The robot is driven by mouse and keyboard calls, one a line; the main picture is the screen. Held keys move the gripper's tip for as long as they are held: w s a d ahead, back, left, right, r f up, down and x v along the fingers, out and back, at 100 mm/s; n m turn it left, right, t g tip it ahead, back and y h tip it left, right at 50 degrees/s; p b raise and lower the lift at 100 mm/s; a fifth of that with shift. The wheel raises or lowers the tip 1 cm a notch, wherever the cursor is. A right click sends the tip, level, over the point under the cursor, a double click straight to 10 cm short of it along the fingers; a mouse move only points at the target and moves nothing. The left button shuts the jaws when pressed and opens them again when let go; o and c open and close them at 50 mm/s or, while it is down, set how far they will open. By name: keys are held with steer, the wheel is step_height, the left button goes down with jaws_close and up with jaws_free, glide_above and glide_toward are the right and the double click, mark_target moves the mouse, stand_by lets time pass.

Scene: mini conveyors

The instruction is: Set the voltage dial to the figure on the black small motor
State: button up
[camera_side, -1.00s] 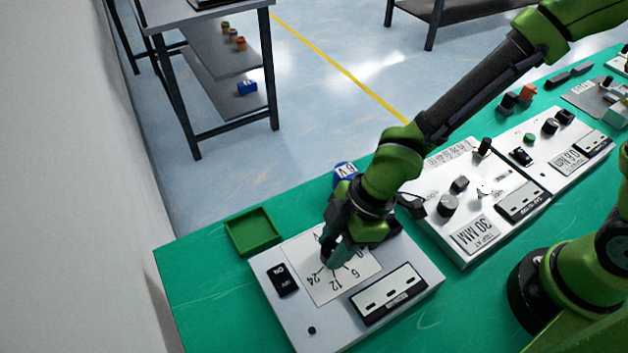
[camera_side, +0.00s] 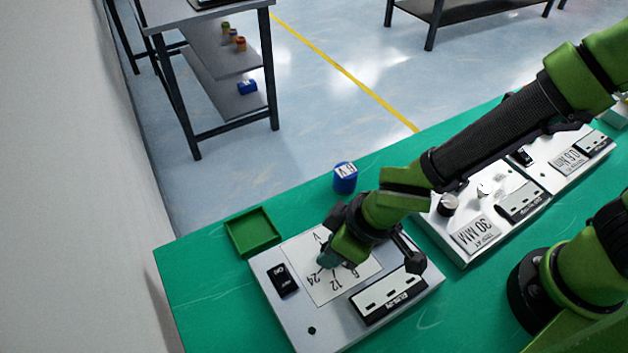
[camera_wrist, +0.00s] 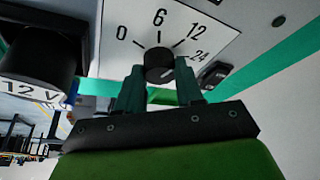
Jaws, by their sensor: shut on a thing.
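The voltage dial (camera_wrist: 159,66) is a round dark knob on a white face marked 0, 6, 12 and 24. My gripper (camera_wrist: 161,88) has its fingers on either side of the knob and is shut on it. A pale mark shows on the knob, but I cannot tell surely which figure it points to. In the side view my gripper (camera_side: 328,258) covers the knob. A black cylinder (camera_wrist: 38,55) stands large at the left of the wrist view, with a pale label reading 12 V (camera_wrist: 35,91) below.
The dial's grey box (camera_side: 285,320) also carries a black switch (camera_side: 283,280) and a black-framed panel (camera_side: 388,294). A blue cylinder labelled 6 V (camera_side: 345,178) stands behind it. A green tray (camera_side: 252,232) lies at left. Other white control boxes (camera_side: 475,232) stand at right.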

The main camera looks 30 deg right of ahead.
steer(key=shift+m, duration=0.3)
steer(key=shift+f, duration=0.1)
steer(key=o, duration=1)
steer(key=shift+o, duration=0.2)
steer(key=v, duration=1.7)
steer(key=shift+a, duration=0.2)
